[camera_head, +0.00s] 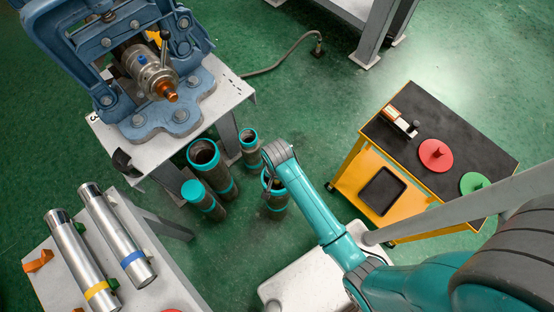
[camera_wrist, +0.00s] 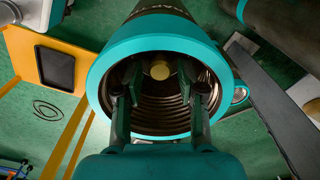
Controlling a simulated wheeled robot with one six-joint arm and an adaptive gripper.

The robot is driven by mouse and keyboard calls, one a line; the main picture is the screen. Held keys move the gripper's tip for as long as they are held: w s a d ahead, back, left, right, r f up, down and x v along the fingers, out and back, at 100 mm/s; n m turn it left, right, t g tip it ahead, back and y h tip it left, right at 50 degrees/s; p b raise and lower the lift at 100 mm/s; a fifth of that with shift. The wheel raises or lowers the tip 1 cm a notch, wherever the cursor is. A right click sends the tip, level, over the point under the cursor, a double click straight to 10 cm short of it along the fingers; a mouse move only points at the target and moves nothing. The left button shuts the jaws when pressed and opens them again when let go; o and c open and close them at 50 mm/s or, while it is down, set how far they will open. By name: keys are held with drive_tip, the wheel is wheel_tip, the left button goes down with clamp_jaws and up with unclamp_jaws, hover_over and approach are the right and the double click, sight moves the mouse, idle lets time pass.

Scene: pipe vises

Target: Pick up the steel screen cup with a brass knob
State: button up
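A brass knob (camera_wrist: 160,70) shows as a round yellow disc deep inside a teal-rimmed pipe (camera_wrist: 205,42) in the wrist view. The steel cup around it is too dark to make out. My gripper (camera_wrist: 163,80) reaches into the pipe mouth with its two dark fingers apart, one on each side of the knob. Gaps show between the fingers and the knob. In the head view the same pipe (camera_head: 277,203) stands on the floor, and my arm comes down over its mouth.
Several other teal-rimmed pipes (camera_head: 203,155) stand close by to the left. A blue vise (camera_head: 160,115) sits on a metal stand behind them. A table with two steel cylinders (camera_head: 82,260) is at lower left. A yellow cart (camera_head: 368,165) stands right; green floor lies between.

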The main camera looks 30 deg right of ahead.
drive_tip(key=shift+f, duration=1.2)
clamp_jaws()
drive_tip(key=shift+r, duration=0.1)
